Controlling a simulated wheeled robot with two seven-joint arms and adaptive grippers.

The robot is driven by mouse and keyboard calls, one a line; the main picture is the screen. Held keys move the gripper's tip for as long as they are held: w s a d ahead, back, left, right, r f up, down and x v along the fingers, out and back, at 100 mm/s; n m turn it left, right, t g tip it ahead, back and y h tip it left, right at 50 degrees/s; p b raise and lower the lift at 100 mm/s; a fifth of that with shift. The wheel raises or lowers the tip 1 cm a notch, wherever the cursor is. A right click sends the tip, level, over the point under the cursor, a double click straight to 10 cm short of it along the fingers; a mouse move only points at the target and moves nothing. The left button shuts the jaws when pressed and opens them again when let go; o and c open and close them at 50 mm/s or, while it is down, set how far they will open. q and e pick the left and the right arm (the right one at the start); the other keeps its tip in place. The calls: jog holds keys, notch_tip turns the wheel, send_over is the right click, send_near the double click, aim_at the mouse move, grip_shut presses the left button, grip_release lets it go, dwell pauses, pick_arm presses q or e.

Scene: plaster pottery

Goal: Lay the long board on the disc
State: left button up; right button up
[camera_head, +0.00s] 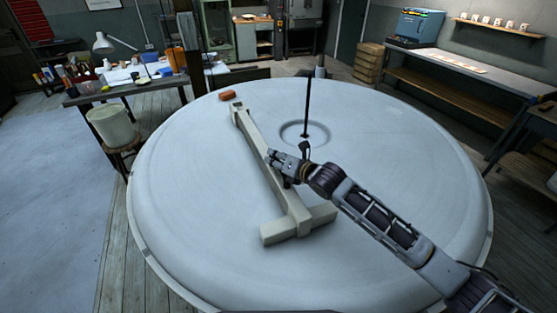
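The disc (400,190) is a large, round, pale grey-white surface that fills the middle of the head view. The long board (257,142) is a pale beige bar that runs from the back left of the disc toward the front. Its near end meets a beige crosspiece (300,226), and a small block shape is at its far end. It appears to lie on or just above the disc. My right gripper (276,170) is at the right side of the board's middle and overlaps it. Its fingertips are too small to tell open from shut. My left gripper is not in view.
A thin dark rod (307,100) stands at a ringed hollow in the disc. A white bucket (110,124) on a stool stands left of the disc. Benches stand behind and to the right.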

jog(key=shift+f, duration=0.45)
jog(key=shift+s+d+r, duration=0.3)
jog(key=shift+s+d, duration=0.05)
jog(key=shift+s, duration=0.05)
jog(key=v, duration=1.1)
jog(key=shift+r, duration=0.2)
jog(key=shift+a, duration=0.1)
dwell(1.0)
